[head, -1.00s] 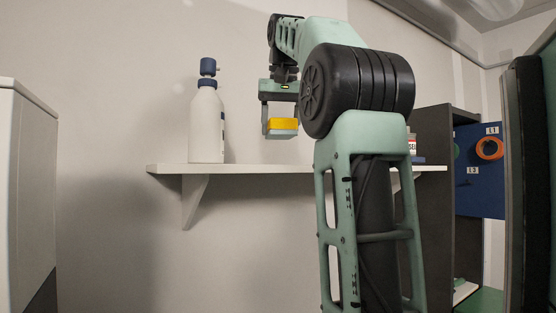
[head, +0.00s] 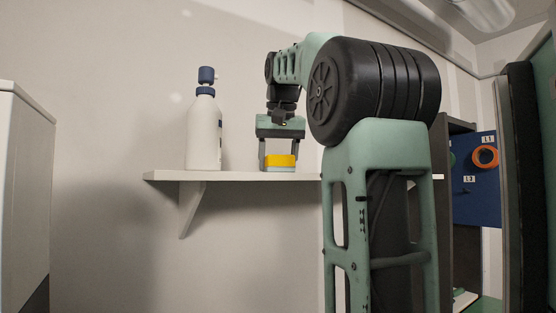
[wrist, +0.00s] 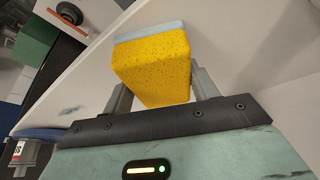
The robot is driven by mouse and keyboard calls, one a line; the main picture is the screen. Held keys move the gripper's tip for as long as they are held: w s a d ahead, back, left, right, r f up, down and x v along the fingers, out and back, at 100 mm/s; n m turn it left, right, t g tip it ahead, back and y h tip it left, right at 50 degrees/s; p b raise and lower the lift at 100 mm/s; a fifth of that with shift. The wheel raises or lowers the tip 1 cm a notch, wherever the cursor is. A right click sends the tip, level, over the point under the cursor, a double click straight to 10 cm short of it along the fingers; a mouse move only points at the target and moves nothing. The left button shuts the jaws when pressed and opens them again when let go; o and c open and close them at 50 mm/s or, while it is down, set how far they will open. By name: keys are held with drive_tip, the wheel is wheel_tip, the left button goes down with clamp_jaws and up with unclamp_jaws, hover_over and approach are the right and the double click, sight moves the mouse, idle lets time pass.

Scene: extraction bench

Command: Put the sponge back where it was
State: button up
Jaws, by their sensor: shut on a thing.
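The sponge (head: 280,161) is yellow with a pale blue-grey layer on one face. In the head view it is at the shelf (head: 240,176), right of the bottle, with its pale layer down at shelf level. I cannot tell whether it touches the shelf. My gripper (head: 280,158) points down from above and is shut on the sponge, one finger at each side. In the wrist view the sponge (wrist: 153,65) sits between the two fingers, its yellow face toward the camera.
A white bottle (head: 203,132) with a blue cap stands on the shelf to the left of my gripper. A blue panel (head: 474,185) with an orange ring (head: 485,157) is at the right. Bare shelf lies between bottle and sponge.

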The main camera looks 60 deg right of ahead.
drive_tip(key=o, duration=0.9)
drive_tip(key=shift+o, duration=0.2)
drive_tip(key=p+v, duration=0.1)
drive_tip(key=v, duration=1.1)
drive_tip(key=shift+p, duration=0.3)
